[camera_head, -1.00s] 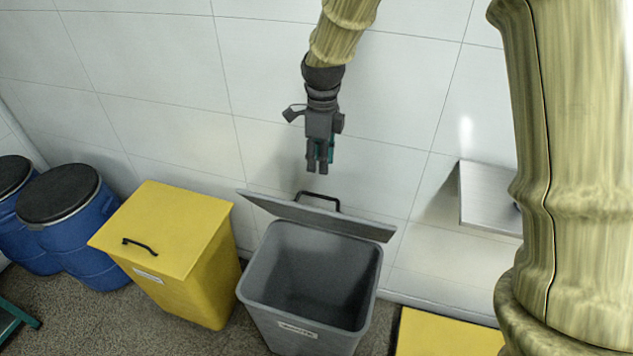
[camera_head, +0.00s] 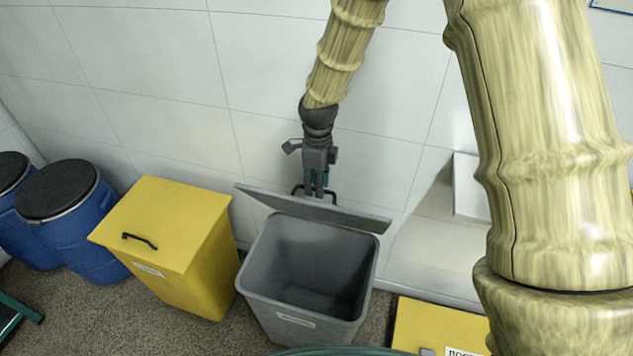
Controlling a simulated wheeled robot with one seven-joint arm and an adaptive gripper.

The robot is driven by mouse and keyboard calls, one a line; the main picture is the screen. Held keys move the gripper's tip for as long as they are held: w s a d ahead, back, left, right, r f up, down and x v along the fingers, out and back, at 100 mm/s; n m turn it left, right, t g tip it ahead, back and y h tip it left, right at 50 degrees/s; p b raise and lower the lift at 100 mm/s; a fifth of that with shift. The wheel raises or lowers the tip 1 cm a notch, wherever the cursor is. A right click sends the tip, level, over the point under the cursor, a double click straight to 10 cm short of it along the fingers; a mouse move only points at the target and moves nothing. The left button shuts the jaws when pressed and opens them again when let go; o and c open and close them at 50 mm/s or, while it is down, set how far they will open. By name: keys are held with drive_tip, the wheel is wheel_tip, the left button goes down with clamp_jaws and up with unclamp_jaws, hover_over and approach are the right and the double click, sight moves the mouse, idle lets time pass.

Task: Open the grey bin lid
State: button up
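The grey bin (camera_head: 305,285) stands on the floor near the wall, with its dark inside showing. Its grey lid (camera_head: 312,208) is swung up at the back edge, seen nearly edge-on and leaning toward the wall. The lid's black handle (camera_head: 299,189) is on the wall side and partly hidden by my gripper. My gripper (camera_head: 315,195) points down just behind the lid's top edge, at the handle. Its fingertips are partly hidden by the lid and handle, so I cannot tell whether it holds the handle or how far the fingers are apart.
A yellow bin (camera_head: 175,245) with a closed lid stands to the left. Blue drums (camera_head: 75,220) with dark tops are further left. A second yellow lid (camera_head: 420,330) is at the lower right. A pale ledge (camera_head: 470,185) juts from the wall at right.

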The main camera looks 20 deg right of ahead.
clamp_jaws()
